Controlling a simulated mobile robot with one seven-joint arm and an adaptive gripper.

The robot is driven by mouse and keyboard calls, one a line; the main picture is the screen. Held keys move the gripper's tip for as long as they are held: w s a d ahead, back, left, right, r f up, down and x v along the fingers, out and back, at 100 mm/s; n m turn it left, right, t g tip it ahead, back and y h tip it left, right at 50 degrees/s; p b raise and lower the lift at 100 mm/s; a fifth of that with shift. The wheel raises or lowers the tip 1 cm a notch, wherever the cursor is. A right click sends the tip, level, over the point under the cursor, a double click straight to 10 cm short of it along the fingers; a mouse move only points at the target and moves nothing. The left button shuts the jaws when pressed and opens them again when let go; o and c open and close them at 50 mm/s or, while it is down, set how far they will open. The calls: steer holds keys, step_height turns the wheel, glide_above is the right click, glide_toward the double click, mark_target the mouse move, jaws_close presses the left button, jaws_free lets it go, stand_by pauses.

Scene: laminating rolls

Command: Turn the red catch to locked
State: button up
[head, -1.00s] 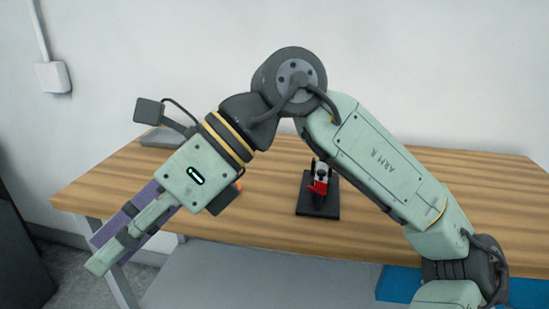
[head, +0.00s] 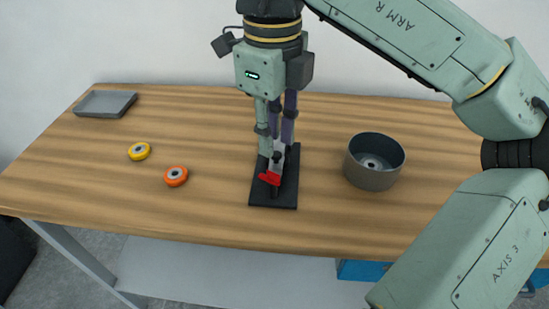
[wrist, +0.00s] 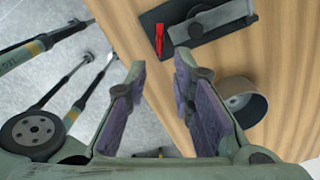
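The red catch (head: 270,178) sits on a small grey metal piece fixed to a black base plate (head: 258,198) on the wooden table. In the wrist view the red catch (wrist: 159,40) shows as a narrow upright bar beyond my fingertips, beside a grey metal plate (wrist: 232,14). My gripper (head: 275,148) points down just behind the catch in the head view. In the wrist view its two purple-padded fingers (wrist: 158,65) are apart with nothing between them. I cannot tell from these views whether a finger touches the fixture. No lock marking is readable.
A dark grey round container (head: 366,180) stands to the right of the base plate. An orange roll (head: 175,176) and a yellow roll (head: 139,151) lie to the left. A grey tray (head: 104,104) is at the back left. The table front left is clear.

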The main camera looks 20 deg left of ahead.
mark_target(269, 176)
step_height(269, 176, down, 8)
steer(key=shift+r+p, duration=0.2)
steer(key=shift+p, duration=0.3)
jaws_close()
stand_by(0.3)
